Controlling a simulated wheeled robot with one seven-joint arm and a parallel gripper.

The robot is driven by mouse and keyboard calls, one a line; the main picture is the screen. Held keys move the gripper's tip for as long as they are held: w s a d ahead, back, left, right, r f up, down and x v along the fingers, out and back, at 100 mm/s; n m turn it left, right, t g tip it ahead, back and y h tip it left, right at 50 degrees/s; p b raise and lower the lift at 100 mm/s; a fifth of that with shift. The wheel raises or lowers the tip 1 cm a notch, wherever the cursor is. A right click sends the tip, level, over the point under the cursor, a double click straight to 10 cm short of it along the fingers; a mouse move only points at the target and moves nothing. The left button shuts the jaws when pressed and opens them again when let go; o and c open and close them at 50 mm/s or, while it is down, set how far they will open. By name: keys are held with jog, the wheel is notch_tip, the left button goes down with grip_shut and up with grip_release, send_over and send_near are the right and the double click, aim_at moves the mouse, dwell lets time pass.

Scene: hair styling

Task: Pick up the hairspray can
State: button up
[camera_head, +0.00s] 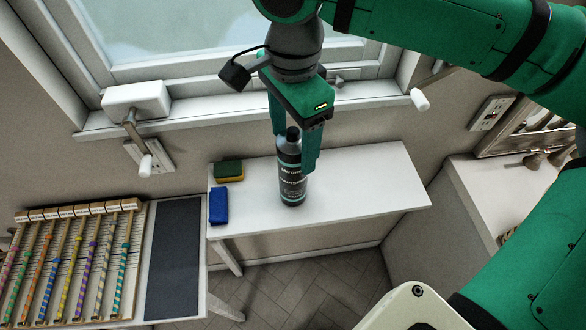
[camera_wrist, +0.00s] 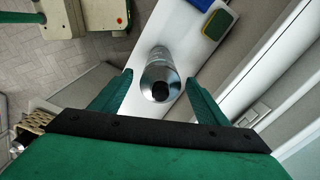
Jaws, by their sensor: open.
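The hairspray can (camera_head: 290,177) is a dark bottle with a black cap and a light label, standing upright on a narrow white table (camera_head: 365,185). My gripper (camera_head: 294,158) is open above the table, with its green fingers pointing down around the upper part of the can. In the wrist view, the can (camera_wrist: 160,74) is seen from above, its dark cap between the two open fingers of my gripper (camera_wrist: 158,88). Gaps show on both sides, so the fingers appear apart from the can. One finger partly overlaps the can's edge in the head view.
A green-yellow sponge (camera_head: 229,171) and a blue block (camera_head: 218,206) lie on the table left of the can. A window sill (camera_head: 240,124) runs behind. A rack of coloured striped rods (camera_head: 75,262) stands at left. The table's right part is clear.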

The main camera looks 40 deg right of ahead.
jog(key=shift+f, duration=1.4)
jog(key=shift+c, duration=0.6)
grip_shut()
jog(key=shift+r, duration=0.1)
